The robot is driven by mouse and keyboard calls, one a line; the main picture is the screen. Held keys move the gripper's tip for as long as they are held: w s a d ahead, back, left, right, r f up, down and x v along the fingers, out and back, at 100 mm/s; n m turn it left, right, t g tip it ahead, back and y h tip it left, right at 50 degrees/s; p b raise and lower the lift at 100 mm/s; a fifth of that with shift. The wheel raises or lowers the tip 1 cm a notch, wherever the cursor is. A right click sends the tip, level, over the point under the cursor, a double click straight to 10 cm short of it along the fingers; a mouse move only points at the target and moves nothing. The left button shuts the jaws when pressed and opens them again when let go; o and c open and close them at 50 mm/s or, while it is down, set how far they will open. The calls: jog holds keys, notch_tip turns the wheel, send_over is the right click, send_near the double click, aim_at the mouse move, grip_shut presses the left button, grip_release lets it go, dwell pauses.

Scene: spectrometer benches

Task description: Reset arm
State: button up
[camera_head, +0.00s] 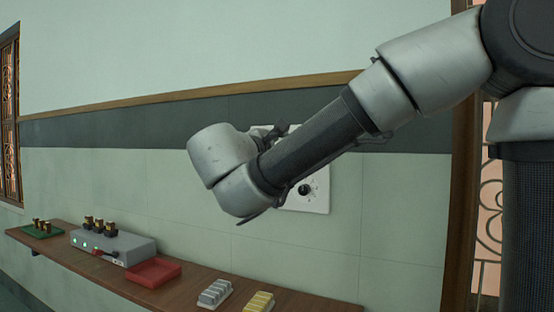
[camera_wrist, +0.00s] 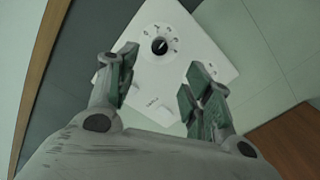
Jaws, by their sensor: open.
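My gripper (camera_wrist: 157,92) shows in the wrist view with its two fingers spread wide and nothing between them. It faces a white wall panel (camera_wrist: 178,42) with a black dial knob (camera_wrist: 160,45) and markings around it. I cannot tell the exact gap between fingers and panel. In the head view my arm reaches from the upper right across the wall, and its wrist end hides much of the panel (camera_head: 318,196). The knob (camera_head: 304,189) shows just below my arm. The gripper itself is mostly hidden behind my arm there.
A wooden shelf (camera_head: 190,289) runs along the wall below my arm. It holds a grey box (camera_head: 125,247) with green lights, a red tray (camera_head: 154,272), a green board (camera_head: 43,229), a grey ribbed block (camera_head: 215,293) and a yellow one (camera_head: 259,302). Barred windows flank the wall.

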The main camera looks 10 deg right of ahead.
jog(key=s+d+f+m+g+y, duration=0.3)
jog(key=s+d+f+g, duration=0.35)
jog(key=f, duration=0.45)
jog(key=s+d+f+m+g+y, duration=0.3)
jog(key=s+d+f+g, duration=0.3)
jog(key=f, duration=0.5)
jog(key=s+d+f+m+t+y, duration=0.2)
jog(key=s+d+m+y, duration=0.2)
jog(key=s+d+m, duration=0.5)
jog(key=s, duration=0.2)
jog(key=shift+s+d+m+y, duration=0.25)
jog(key=shift+s+m+y, duration=0.05)
jog(key=shift+m, duration=0.1)
